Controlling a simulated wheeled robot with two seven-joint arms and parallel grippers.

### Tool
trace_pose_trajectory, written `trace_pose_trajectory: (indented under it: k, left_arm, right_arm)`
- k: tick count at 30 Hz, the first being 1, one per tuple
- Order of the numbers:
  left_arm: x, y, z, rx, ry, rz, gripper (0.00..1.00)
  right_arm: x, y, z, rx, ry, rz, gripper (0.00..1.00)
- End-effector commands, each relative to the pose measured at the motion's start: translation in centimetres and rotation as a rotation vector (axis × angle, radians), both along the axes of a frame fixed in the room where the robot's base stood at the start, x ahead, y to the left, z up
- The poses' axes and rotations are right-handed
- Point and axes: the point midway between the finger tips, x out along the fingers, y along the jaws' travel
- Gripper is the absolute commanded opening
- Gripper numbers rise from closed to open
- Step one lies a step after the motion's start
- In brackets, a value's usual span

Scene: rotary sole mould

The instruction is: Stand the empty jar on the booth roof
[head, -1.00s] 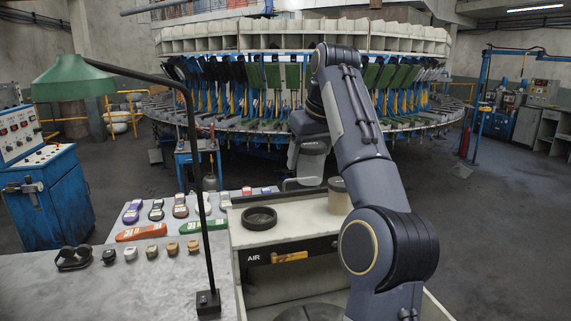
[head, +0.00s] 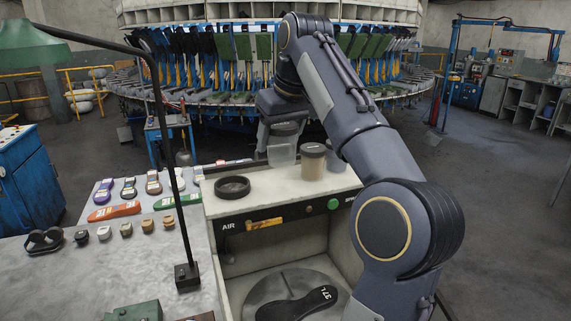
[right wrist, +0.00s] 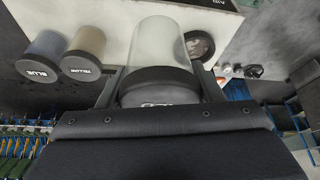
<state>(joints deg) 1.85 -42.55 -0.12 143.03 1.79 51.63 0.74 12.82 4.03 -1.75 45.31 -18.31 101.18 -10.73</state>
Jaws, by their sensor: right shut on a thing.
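The empty jar (head: 282,152) is clear, with a dark lid, and hangs upright below my right gripper (head: 284,129). In the right wrist view the jar (right wrist: 160,45) shows its clear body, and my right gripper (right wrist: 157,88) is shut around its dark lid. The booth roof (head: 267,197) is a pale flat top. The jar is over or just behind the rear part of the roof, left of the other jars; I cannot tell if its base touches. My left gripper is not in view.
A tan-filled jar (head: 312,163) stands on the roof close to the right of the held jar, another jar (head: 335,155) beyond it. A black ring-shaped dish (head: 232,187) lies to the left. The lamp pole (head: 166,150) rises left of the booth.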

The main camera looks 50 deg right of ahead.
Motion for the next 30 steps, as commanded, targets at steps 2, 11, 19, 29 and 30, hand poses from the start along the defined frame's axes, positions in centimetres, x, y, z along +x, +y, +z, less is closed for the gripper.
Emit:
trace_pose_trajectory:
  k: [2,11,19,29,30]
  left_arm:
    - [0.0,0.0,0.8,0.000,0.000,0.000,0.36]
    - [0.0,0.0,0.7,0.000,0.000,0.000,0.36]
    - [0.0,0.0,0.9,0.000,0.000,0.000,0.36]
    - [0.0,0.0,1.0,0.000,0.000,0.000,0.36]
    - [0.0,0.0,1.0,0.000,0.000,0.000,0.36]
  right_arm:
    - [1.3,-1.7,-0.7,0.001,0.005,-0.006,0.32]
    - [3.8,-4.7,-5.4,0.000,0.001,0.000,0.32]
    - [4.6,-5.7,-7.8,0.001,0.002,0.000,0.32]
    - [4.6,-5.6,-10.0,-0.001,-0.003,0.001,0.32]
    - [4.6,-5.6,-9.9,-0.001,-0.003,0.001,0.32]
